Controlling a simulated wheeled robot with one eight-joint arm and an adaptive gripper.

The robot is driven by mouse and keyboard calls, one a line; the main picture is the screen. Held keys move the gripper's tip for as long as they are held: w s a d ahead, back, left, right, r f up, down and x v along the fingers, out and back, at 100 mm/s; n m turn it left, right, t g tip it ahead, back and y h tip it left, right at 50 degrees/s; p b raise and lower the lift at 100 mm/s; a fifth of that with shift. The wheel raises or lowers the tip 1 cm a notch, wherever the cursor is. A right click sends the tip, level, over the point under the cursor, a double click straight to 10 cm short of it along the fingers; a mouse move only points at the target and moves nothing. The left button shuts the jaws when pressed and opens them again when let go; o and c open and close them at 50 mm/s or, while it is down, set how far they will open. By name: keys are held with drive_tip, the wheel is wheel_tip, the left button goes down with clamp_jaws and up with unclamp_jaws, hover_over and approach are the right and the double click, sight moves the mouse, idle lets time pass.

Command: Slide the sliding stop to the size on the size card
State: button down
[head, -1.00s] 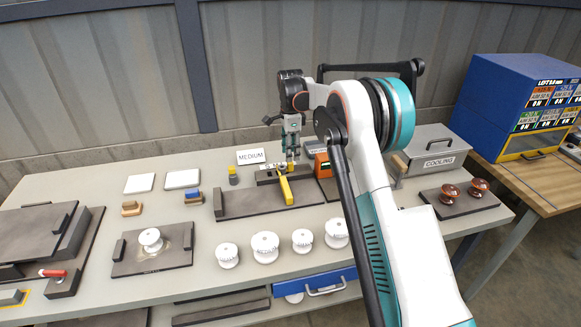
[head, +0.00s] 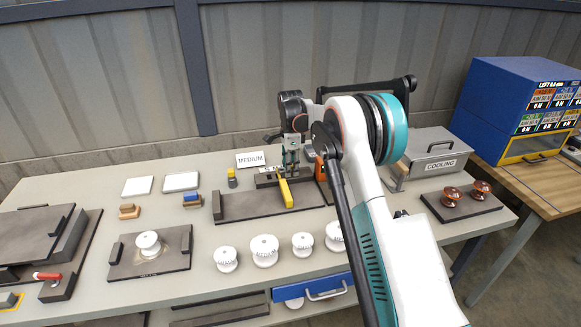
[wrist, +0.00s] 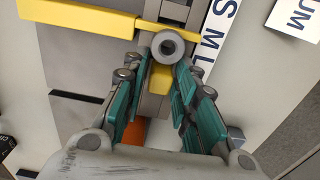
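The size card (head: 250,159) reads MEDIUM and stands behind the measuring fixture. The sliding stop has a long yellow bar (head: 286,192), also seen in the wrist view (wrist: 75,20), and a round grey knob (wrist: 167,45). Its thin yellow pointer ends beside the white S M L scale (wrist: 215,40), near M and L; I cannot tell the exact mark. My gripper (head: 291,164) is low over the fixture. In the wrist view its teal-padded fingers (wrist: 164,65) are apart, on either side of the knob; contact is unclear. A yellow block (wrist: 160,78) shows between them.
The dark fixture base (head: 240,206) lies under the stop, with an orange part (head: 321,166) at its right. Several white insulators (head: 264,250) stand in front. A COOLING box (head: 432,158) and two brown insulators on a plate stand right. White pads lie left.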

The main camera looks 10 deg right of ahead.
drive_tip(key=shift+a+p, duration=0.4)
drive_tip(key=shift+a, duration=0.4)
drive_tip(key=c, duration=1.5)
unclamp_jaws()
drive_tip(key=shift+d, duration=0.1)
wheel_tip(320, 180, up, 12)
